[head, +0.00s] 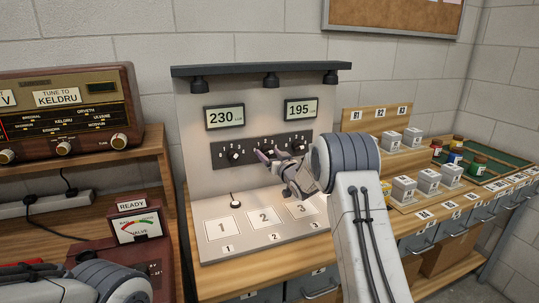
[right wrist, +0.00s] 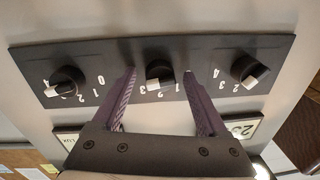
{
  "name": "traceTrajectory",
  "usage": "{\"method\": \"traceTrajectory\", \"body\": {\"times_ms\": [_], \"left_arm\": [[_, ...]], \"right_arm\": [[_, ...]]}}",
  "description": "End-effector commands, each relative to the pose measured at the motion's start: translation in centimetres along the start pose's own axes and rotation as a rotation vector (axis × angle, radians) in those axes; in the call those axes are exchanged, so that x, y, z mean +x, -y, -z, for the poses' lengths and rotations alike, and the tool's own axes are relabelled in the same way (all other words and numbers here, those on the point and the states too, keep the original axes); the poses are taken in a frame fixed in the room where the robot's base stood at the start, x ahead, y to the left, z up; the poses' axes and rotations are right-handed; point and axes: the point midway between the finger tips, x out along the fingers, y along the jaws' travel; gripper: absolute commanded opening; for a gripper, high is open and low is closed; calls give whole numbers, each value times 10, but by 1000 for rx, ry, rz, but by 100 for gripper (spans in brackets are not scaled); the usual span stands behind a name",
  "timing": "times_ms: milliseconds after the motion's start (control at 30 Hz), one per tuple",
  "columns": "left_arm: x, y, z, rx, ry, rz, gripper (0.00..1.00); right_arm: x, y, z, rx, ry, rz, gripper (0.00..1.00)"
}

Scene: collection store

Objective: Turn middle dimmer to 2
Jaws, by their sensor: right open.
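The middle dimmer is a black knob with a white mark (right wrist: 159,74) on a dark strip (right wrist: 220,50) with three such knobs. My right gripper (right wrist: 159,82) is open, with one purple finger on each side of this knob and gaps showing. In the head view the right gripper (head: 264,157) reaches the middle of the strip and hides most of this dimmer. My left gripper is out of view.
The left dimmer (head: 235,155) and right dimmer (head: 297,147) flank it. Displays above read 230 (head: 224,117) and 195 (head: 300,108). Three lamps hang from the top bar (head: 262,69). Numbered pads (head: 222,227) lie below. Grey blocks (head: 392,139) stand right; a radio (head: 65,115) left.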

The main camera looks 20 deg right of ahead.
Motion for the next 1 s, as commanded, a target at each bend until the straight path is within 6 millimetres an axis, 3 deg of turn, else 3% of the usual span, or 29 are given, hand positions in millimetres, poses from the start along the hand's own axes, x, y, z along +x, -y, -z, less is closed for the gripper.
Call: {"method": "traceTrajectory", "body": {"times_ms": [67, 267, 300, 667, 1000], "left_arm": [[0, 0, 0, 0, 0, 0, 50], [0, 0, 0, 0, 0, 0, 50], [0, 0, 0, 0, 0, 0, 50], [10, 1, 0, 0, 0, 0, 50], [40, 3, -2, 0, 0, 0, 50]], "right_arm": [[0, 0, 0, 0, 0, 0, 76], [0, 0, 0, 0, 0, 0, 3], [0, 0, 0, 0, 0, -1, 0], [-1, -1, -1, -64, 3, -2, 0], [-1, -2, -3, -318, 18, -5, 0]]}}
